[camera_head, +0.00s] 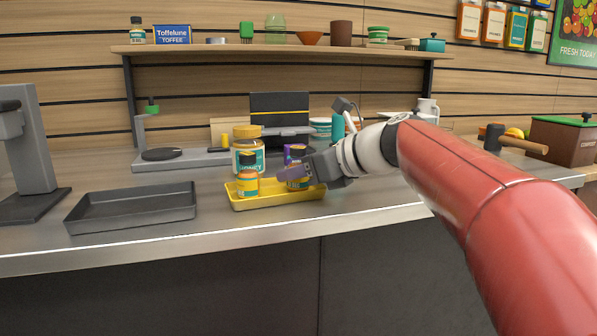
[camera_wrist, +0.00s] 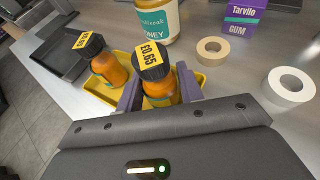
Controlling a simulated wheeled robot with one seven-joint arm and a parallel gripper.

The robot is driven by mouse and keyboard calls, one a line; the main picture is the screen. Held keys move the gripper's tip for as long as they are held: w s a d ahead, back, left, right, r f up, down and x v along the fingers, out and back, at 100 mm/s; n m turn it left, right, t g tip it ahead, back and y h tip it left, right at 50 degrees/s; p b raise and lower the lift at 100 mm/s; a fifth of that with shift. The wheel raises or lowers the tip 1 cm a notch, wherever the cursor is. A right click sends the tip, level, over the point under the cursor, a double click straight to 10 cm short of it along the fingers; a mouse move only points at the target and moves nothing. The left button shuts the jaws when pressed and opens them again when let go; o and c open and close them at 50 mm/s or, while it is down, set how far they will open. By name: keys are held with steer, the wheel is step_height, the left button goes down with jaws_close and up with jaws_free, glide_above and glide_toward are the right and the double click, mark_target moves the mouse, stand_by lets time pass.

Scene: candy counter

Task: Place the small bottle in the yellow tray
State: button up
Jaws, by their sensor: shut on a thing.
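The yellow tray (camera_head: 277,200) sits near the counter's front edge; its rim also shows in the wrist view (camera_wrist: 101,93). One small orange bottle with a dark cap (camera_head: 248,180) stands at the tray's left end; the wrist view shows it too (camera_wrist: 112,72). My gripper (camera_head: 296,176) is over the tray's right part, shut on a second small bottle with a dark cap and a yellow price label (camera_wrist: 158,92). The fingers (camera_wrist: 160,97) stand on both sides of this bottle. Whether its base touches the tray floor is hidden.
A large honey jar (camera_head: 248,148) stands behind the tray. A purple gum box (camera_wrist: 243,16) and two tape rolls (camera_wrist: 212,51) (camera_wrist: 291,84) are close by. An empty dark tray (camera_head: 130,207) lies to the left. Bare counter separates the two trays.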

steer(key=shift+f, duration=0.15)
steer(key=o, duration=1.1)
steer(key=shift+r, duration=0.25)
steer(key=v, duration=1.2)
steer(key=shift+s+f+p, duration=0.1)
steer(key=shift+f+p, duration=0.05)
steer(key=shift+p, duration=0.25)
steer(key=shift+d, duration=0.1)
